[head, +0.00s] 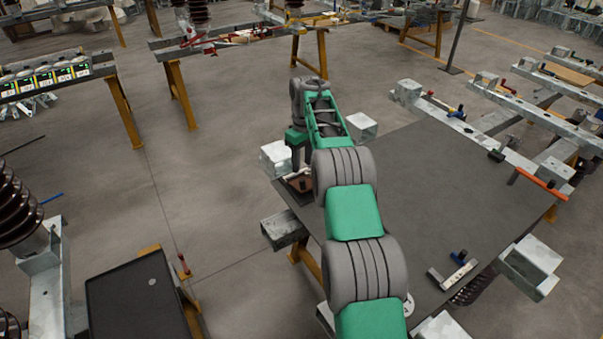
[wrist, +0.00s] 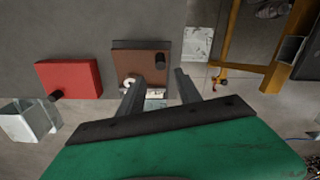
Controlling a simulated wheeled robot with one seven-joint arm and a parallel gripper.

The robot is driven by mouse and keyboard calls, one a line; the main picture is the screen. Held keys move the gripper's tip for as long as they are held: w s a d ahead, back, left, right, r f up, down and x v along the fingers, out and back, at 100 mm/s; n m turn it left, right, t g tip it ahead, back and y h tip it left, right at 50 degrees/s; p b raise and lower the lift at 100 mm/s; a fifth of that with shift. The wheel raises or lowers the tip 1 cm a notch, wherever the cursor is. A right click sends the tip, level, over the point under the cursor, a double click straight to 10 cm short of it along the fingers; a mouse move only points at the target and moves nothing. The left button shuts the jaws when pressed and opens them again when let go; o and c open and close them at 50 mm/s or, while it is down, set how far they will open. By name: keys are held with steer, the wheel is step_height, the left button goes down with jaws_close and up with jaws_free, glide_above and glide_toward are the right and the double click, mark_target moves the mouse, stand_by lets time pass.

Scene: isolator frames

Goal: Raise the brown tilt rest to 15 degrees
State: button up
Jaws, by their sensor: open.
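The brown tilt rest (wrist: 143,61) lies in the upper middle of the wrist view. It is a square brown plate with a black knob (wrist: 160,62) on its right side and a pale ring-shaped part (wrist: 130,80) at its lower left. A dark strip shows along its far edge; its tilt angle cannot be read. In the head view, the brown rest (head: 300,184) shows small at the table's corner under my gripper, partly hidden by my arm.
A red plate (wrist: 70,77) with a black knob lies left of the brown rest in the wrist view. The dark table (head: 430,190) is mostly bare to the right of my arm. Pale metal blocks (head: 276,157) stand around the edge.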

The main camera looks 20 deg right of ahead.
steer(key=shift+r, duration=0.4)
steer(key=shift+c, duration=0.3)
